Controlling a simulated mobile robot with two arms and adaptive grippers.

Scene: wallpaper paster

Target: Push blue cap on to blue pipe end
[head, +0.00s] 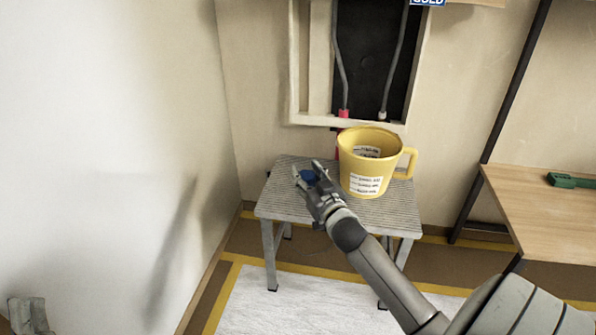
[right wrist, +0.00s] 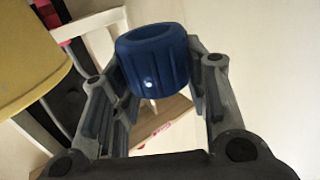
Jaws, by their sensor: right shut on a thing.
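My right gripper (head: 309,173) is shut on the blue cap (head: 308,177) and holds it above the grey step stool, left of the yellow bucket. In the right wrist view the ribbed blue cap (right wrist: 152,62) sits between the two fingers, its round end facing up and away. Two grey pipes hang in the wall recess. The left pipe (head: 341,70) ends in a red piece (head: 344,113); the right pipe (head: 395,65) has a pale end (head: 382,115). I cannot make out a blue pipe end. My left gripper (head: 28,316) shows partly at the bottom left; its opening is unclear.
The yellow bucket (head: 370,172) stands on the stool (head: 285,200) below the recess; it also fills the left of the right wrist view (right wrist: 30,55). A wooden table (head: 540,215) with a green tool (head: 572,181) stands right. A white wall (head: 100,130) bounds the left.

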